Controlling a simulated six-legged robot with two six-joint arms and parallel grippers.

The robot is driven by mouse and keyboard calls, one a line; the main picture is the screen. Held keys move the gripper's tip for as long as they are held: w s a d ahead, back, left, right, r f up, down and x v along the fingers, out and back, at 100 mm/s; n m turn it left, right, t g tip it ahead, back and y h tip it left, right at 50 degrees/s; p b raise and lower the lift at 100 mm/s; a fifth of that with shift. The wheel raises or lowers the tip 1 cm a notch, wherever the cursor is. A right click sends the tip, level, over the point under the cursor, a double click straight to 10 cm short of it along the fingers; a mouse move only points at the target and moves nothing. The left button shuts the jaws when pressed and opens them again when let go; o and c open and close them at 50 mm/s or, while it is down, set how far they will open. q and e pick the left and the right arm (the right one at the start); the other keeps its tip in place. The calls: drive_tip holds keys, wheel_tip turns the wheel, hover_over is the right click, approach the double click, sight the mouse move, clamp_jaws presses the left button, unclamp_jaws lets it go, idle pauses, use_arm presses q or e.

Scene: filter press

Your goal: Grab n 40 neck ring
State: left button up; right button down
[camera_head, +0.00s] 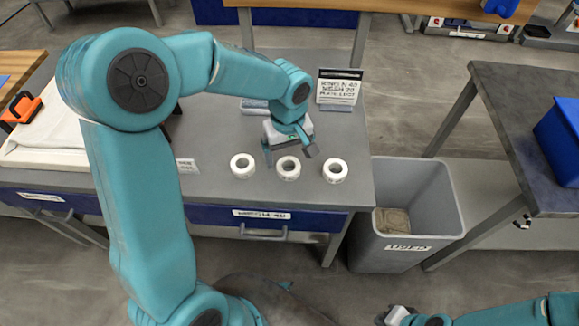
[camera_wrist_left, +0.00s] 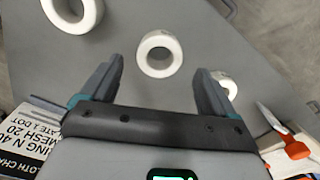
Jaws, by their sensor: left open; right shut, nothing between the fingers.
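Three white neck rings lie in a row on the grey bench: a left ring (camera_head: 242,174), a middle ring (camera_head: 288,175) and a right ring (camera_head: 335,178). I cannot read any marking that tells which is N 40. My left gripper (camera_head: 290,157) is open and empty over the middle ring. In the left wrist view, the middle ring (camera_wrist_left: 142,54) sits ahead of and between the two fingers, untouched as far as I can see. The left ring (camera_wrist_left: 229,87) is partly hidden by a finger. My right gripper (camera_head: 398,316) is shut and empty at the bottom edge.
A sign (camera_head: 338,87) reading "RING N 40, MESH 20, PLATE 1 DOT" stands at the bench's back right. A small label card (camera_head: 187,166) stands left of the rings. A grey bin (camera_head: 405,180) adjoins the bench's right side. An orange-handled tool (camera_head: 20,109) lies far left.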

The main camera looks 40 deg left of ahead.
sight(289, 164)
use_arm(q)
wheel_tip(289, 164, down, 4)
drive_tip(key=shift+s+r, duration=0.1)
drive_tip(key=shift+s, duration=0.05)
drive_tip(key=shift+w+d+f, duration=0.1)
drive_tip(key=shift+w+f, duration=0.1)
drive_tip(key=shift+f, duration=0.25)
drive_tip(key=shift+s+r, duration=0.1)
drive_tip(key=shift+s, duration=0.05)
drive_tip(key=shift+c, duration=1)
drive_tip(key=c, duration=0.9)
drive_tip(key=shift+c, duration=0.2)
drive_tip(key=shift+r, duration=0.1)
